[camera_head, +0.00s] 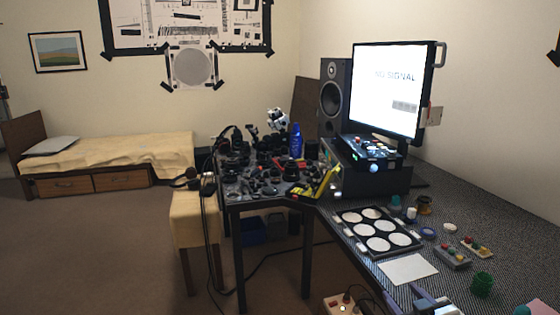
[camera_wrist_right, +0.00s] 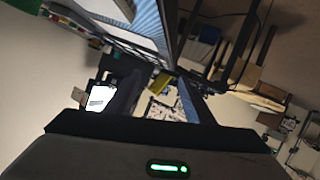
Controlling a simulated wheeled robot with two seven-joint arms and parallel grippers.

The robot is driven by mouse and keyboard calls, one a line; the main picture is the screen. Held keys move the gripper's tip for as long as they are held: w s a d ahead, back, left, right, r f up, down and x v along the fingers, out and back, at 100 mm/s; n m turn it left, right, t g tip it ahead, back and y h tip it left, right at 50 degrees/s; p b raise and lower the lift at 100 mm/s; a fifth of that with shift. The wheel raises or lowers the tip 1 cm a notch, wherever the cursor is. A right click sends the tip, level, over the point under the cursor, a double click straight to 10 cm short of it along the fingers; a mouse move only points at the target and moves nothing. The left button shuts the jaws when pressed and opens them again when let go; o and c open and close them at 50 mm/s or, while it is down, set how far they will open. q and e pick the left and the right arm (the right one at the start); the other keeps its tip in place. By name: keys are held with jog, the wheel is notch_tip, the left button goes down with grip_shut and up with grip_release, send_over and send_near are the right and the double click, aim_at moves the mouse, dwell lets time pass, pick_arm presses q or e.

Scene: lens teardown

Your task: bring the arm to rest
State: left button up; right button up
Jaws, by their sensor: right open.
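My right gripper (camera_head: 428,302) shows at the bottom edge of the head view, low and right, over the near part of the workbench (camera_head: 470,215). It is open, and no object shows between its fingers. Most of the right arm is cut off by the frame. The right wrist view is tilted and shows the dark gripper housing (camera_wrist_right: 150,150) with a green light, with the room beyond it. My left gripper is not in either view.
A black tray of white discs (camera_head: 376,231), a white sheet (camera_head: 407,269), a green cup (camera_head: 482,284) and small parts boxes (camera_head: 453,257) lie on the bench near the gripper. A lit monitor (camera_head: 388,90) stands behind. A cluttered side table (camera_head: 262,190) is further left.

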jog(key=s+a+f+g+y+b, duration=0.1)
jog(key=s+a+f+g, duration=0.1)
jog(key=s+a+f, duration=0.55)
jog(key=s+a+f+g+y+b, duration=0.1)
jog(key=s+a+f+b, duration=0.1)
jog(key=s+f, duration=0.9)
jog(key=s+a+f+g, duration=0.1)
jog(key=s+a, duration=0.1)
jog(key=s, duration=0.6)
jog(key=s+a+f+g+b, duration=0.1)
jog(key=s+a+f, duration=0.1)
jog(key=s, duration=0.6)
jog(key=shift+a+f+m+y, duration=0.25)
jog(key=shift+a+m+y, duration=0.15)
jog(key=shift+a, duration=0.2)
